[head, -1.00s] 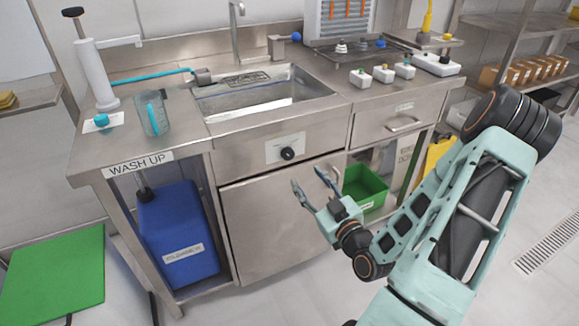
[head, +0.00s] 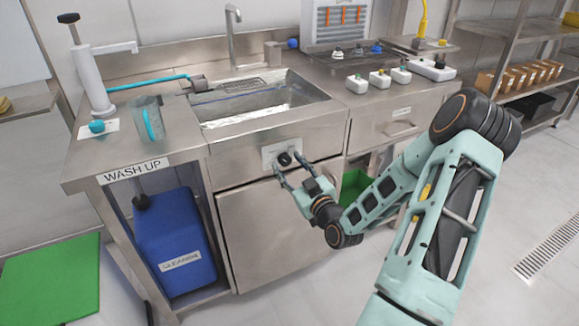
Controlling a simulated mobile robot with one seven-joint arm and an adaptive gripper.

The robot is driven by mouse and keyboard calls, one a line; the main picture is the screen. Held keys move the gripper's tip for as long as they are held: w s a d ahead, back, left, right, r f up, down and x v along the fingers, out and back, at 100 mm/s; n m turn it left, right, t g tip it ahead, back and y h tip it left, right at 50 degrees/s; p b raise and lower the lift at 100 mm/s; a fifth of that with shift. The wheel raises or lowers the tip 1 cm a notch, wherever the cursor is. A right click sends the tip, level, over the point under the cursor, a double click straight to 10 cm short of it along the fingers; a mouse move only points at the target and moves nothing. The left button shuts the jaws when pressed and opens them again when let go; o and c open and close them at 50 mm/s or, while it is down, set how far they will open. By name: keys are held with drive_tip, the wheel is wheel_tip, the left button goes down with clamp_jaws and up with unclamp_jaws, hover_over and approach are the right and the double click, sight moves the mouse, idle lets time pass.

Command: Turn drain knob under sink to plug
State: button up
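The drain knob (head: 284,159) is a small black round knob on a white label plate (head: 270,154), on the front panel below the sink (head: 258,103). My gripper (head: 290,166) is at the knob, with one finger to its left and lower and the other to its right. The fingers are spread apart and the knob shows between or just beyond their tips. I cannot tell whether either finger touches it. The knob's markings are too small to read.
A steel cabinet door (head: 265,225) lies under the knob panel. A blue container (head: 177,240) stands in the left bay. A green bin (head: 354,186) is partly hidden behind my arm. A drawer with a handle (head: 399,131) is to the right. Open floor lies in front.

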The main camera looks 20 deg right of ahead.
drive_tip(key=c, duration=1.1)
drive_tip(key=m, duration=0.3)
drive_tip(key=shift+m, duration=0.4)
drive_tip(key=m, duration=0.4)
drive_tip(key=shift+a+m+p, duration=0.15)
drive_tip(key=shift+m+p, duration=0.15)
drive_tip(key=shift+p, duration=0.1)
drive_tip(key=m, duration=0.3)
drive_tip(key=shift+m+p, duration=0.3)
drive_tip(key=shift+p, duration=0.1)
drive_tip(key=shift+a+m+p, duration=0.1)
drive_tip(key=shift+m+p, duration=0.35)
drive_tip(key=shift+m, duration=1.45)
